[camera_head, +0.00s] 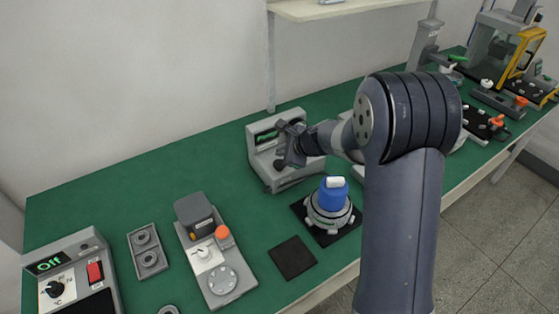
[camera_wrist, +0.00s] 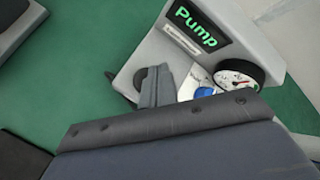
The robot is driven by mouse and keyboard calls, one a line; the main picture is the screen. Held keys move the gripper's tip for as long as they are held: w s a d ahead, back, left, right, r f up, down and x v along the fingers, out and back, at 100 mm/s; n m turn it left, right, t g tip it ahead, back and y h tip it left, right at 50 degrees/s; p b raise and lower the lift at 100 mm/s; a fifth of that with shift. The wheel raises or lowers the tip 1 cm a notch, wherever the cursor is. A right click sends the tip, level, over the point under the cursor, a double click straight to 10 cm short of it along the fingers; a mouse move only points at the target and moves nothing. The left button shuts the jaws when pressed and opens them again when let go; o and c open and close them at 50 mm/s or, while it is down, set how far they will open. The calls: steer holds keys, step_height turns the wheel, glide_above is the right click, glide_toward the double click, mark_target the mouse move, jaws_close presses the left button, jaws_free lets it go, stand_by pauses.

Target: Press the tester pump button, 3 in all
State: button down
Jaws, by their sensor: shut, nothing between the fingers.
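The grey tester (camera_head: 262,130) stands at the back of the green bench. In the wrist view its screen (camera_wrist: 195,28) reads "Pump" in green. A blue round button (camera_wrist: 204,92) shows on its front panel, partly covered by my gripper. A round gauge (camera_wrist: 238,76) sits right of the button and a dark knob (camera_wrist: 142,76) to its left. My gripper (camera_wrist: 162,75) is shut and empty, in front of the panel between knob and button. My gripper also shows in the head view (camera_head: 283,162). I cannot tell whether the fingertips touch the panel.
An empty dark pad (camera_head: 292,258) lies in front. A control box reading "Off" (camera_head: 75,265), a grey tray (camera_head: 147,250) and a fixture (camera_head: 215,255) stand at left. Open green bench lies behind them.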

steer(key=shift+r+p, duration=1.15)
steer(key=shift+r, duration=0.7)
steer(key=shift+f, duration=0.1)
stand_by(1.0)
